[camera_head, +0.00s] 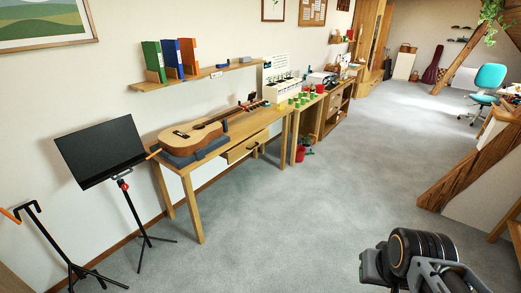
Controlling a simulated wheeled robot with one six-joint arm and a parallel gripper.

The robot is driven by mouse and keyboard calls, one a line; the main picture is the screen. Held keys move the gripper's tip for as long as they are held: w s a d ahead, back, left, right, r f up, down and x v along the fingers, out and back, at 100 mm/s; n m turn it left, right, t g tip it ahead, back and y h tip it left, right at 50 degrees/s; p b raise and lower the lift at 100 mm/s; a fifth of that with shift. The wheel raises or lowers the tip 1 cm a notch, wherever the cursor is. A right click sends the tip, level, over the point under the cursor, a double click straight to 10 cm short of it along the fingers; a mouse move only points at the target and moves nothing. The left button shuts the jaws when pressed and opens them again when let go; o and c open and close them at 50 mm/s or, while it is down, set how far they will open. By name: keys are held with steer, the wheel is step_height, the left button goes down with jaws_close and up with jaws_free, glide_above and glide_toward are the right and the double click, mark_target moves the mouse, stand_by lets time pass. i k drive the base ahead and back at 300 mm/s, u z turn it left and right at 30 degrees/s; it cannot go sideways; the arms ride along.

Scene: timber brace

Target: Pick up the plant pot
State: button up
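Several small green pots (302,99) stand on the far workbench along the left wall, too small to make out clearly. A red pot or bucket (301,153) sits on the floor by that bench's front legs. I cannot tell which of these is the plant pot. A leafy green plant (492,22) hangs at the top right, its pot not clearly visible. The end of my arm with my gripper (425,268) is at the bottom right, over the carpet and far from all of these. Its fingertips cannot be made out, and nothing held is visible.
A wooden table (236,130) with a guitar (192,136) stands along the left wall. A black music stand (103,152) is in front of it. A slanted timber brace (474,168) and a blue chair (488,78) are at right. The middle carpet is clear.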

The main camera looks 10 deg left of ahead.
mark_target(308, 145)
steer(key=z, duration=0.25)
steer(key=i, duration=7.6)
steer(key=u, duration=3.85)
